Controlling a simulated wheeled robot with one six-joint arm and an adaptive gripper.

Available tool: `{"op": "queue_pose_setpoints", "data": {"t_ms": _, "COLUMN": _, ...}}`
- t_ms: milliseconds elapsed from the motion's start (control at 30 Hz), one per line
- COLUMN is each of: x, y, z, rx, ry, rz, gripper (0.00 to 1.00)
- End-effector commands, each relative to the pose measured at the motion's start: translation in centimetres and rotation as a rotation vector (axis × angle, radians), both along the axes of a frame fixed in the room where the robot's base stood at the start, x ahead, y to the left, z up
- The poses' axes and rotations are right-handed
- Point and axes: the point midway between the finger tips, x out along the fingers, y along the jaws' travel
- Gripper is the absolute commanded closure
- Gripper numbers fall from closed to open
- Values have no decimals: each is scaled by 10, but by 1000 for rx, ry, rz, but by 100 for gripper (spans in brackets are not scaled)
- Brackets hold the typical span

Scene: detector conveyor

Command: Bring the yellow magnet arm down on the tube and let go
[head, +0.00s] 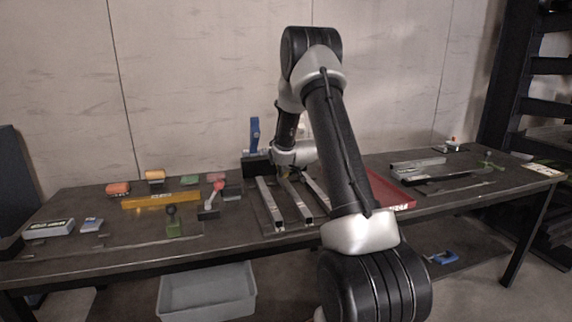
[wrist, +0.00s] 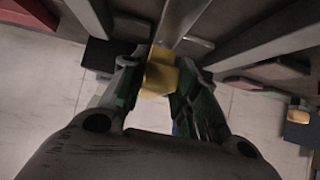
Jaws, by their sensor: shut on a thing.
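In the wrist view my gripper (wrist: 160,85) is shut on the yellow magnet arm (wrist: 162,72), with a green-edged finger on each side of it. A pale metal tube (wrist: 180,22) runs away from just behind the yellow piece; I cannot tell whether the two touch. In the head view my gripper (head: 284,172) is low over the far end of the metal tubes on the bench, and the yellow part is mostly hidden there. Several square metal tubes (head: 269,204) lie side by side, pointing toward me.
A red tray (head: 390,192) and metal bars (head: 418,163) lie right. A blue clamp (head: 254,136) stands behind. A grey bin (head: 207,292) is below the bench.

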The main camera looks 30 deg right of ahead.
Motion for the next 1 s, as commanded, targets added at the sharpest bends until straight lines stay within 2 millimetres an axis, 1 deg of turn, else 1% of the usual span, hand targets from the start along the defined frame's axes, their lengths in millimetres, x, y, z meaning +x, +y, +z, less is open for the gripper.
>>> {"op": "queue_pose_setpoints", "data": {"t_ms": 33, "x": -2, "y": -1, "z": -6, "rx": 3, "ry": 8, "rz": -3, "gripper": 89}}
{"op": "queue_pose_setpoints", "data": {"t_ms": 200, "x": -3, "y": 0, "z": -13, "rx": 3, "ry": 10, "rz": -3, "gripper": 89}}
{"op": "queue_pose_setpoints", "data": {"t_ms": 633, "x": -3, "y": 0, "z": -15, "rx": 4, "ry": 12, "rz": -3, "gripper": 89}}
{"op": "queue_pose_setpoints", "data": {"t_ms": 667, "x": -3, "y": 0, "z": -15, "rx": 4, "ry": 12, "rz": -3, "gripper": 64}}
{"op": "queue_pose_setpoints", "data": {"t_ms": 733, "x": -3, "y": 0, "z": -15, "rx": 3, "ry": 10, "rz": -3, "gripper": 52}}
{"op": "queue_pose_setpoints", "data": {"t_ms": 767, "x": -3, "y": 0, "z": -14, "rx": 2, "ry": 10, "rz": -2, "gripper": 48}}
{"op": "queue_pose_setpoints", "data": {"t_ms": 1000, "x": -1, "y": 0, "z": -12, "rx": 2, "ry": 5, "rz": -1, "gripper": 48}}
